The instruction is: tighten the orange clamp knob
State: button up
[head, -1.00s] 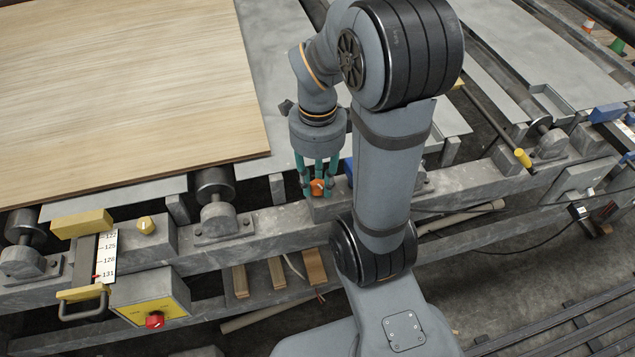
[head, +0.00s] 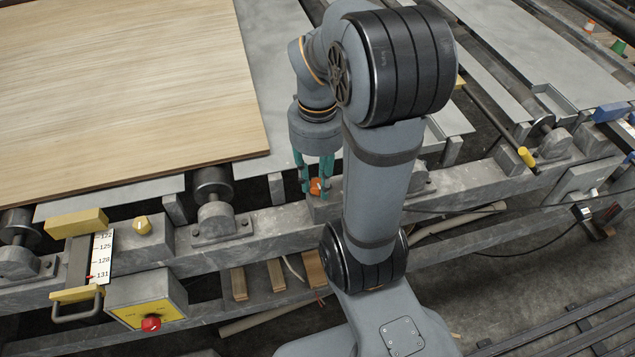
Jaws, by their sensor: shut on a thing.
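The orange clamp knob (head: 316,187) sits on a grey block on the front rail, left of my upright arm link. My gripper (head: 316,192) points down over it, with its teal fingers closed around the knob's sides. Part of the knob is hidden behind the fingers.
A veneer sheet stack (head: 120,90) lies at the upper left. A yellow-tipped lever (head: 525,157) is at the right.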

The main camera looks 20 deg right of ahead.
jog(key=shift+f+m, duration=0.1)
jog(key=shift+m, duration=0.2)
jog(key=o, duration=0.8)
jog(key=shift+c, duration=0.2)
notch_tip(320, 180, up, 6)
jog(key=p, duration=0.4)
jog(key=shift+r+p, duration=0.2)
jog(key=shift+p, duration=0.2)
jog(key=shift+f, duration=0.1)
